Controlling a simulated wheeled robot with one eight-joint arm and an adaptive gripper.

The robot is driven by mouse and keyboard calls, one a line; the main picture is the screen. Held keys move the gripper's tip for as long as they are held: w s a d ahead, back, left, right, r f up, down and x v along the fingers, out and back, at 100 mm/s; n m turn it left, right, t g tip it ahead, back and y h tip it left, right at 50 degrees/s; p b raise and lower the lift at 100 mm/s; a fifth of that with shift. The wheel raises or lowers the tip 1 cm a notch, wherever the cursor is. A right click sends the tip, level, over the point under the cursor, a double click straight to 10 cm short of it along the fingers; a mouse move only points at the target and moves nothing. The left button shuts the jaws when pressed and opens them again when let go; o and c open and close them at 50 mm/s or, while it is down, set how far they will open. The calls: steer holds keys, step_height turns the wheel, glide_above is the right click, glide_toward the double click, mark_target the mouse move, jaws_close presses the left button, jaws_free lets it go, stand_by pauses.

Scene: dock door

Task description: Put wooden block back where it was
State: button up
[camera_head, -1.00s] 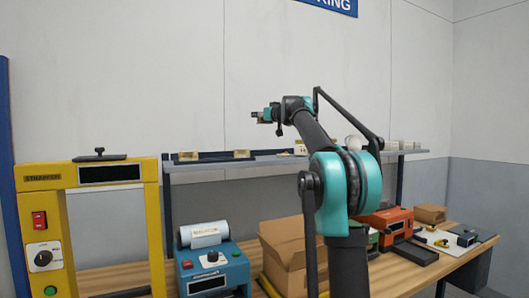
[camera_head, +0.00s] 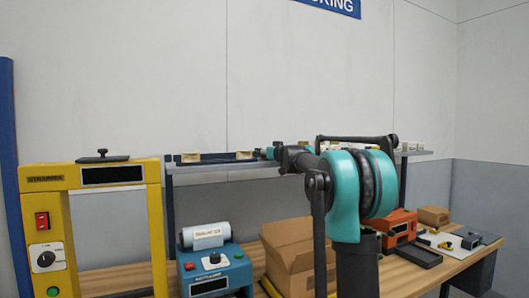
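My gripper (camera_head: 268,152) is small and far off, level with the shelf top and just right of a tan block-like piece (camera_head: 244,155) on the shelf. Another tan piece (camera_head: 190,157) sits further left, with a dark strip (camera_head: 216,158) between the two. I cannot tell which, if either, is the wooden block. The fingertips are too small to show whether they are open or shut, or whether they hold or touch anything.
The grey shelf (camera_head: 215,174) runs above the wooden bench (camera_head: 118,277). A yellow strapping machine (camera_head: 60,177) stands left. A blue machine with a white roll (camera_head: 215,270), an open carton (camera_head: 290,258) and an orange machine (camera_head: 401,230) are on the bench. My arm hides part of the shelf.

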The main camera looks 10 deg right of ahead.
steer(key=shift+f, duration=0.15)
steer(key=o, duration=1.4)
steer(key=shift+o, duration=0.2)
steer(key=shift+s+d, duration=0.15)
steer(key=shift+s, duration=0.15)
steer(key=v, duration=1.1)
steer(key=shift+s, duration=0.2)
steer(key=shift+d, duration=0.1)
